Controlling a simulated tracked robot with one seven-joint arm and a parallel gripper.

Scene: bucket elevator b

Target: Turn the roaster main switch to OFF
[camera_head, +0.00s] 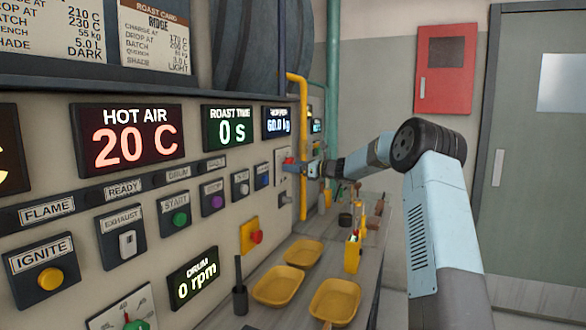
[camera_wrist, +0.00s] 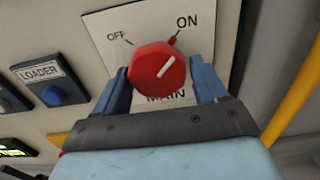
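The red main switch knob (camera_wrist: 157,70) sits on a white plate (camera_wrist: 105,28) marked OFF at upper left, ON at upper right and MAIN below. Its white line points up and right, towards ON. My gripper (camera_wrist: 162,80) is open, with one blue finger on each side of the knob. Narrow gaps seem to show between fingers and knob; contact is hard to tell. In the head view my gripper (camera_head: 304,169) is at the far end of the panel, by the small red knob (camera_head: 288,160).
A yellow pipe (camera_head: 302,130) runs down just right of the switch, and shows in the wrist view (camera_wrist: 296,92). The blue LOADER button (camera_wrist: 52,96) is to the left. Below, the shelf holds yellow trays (camera_head: 278,286) and a yellow container (camera_head: 352,254). Displays read 20 C and 0 rpm.

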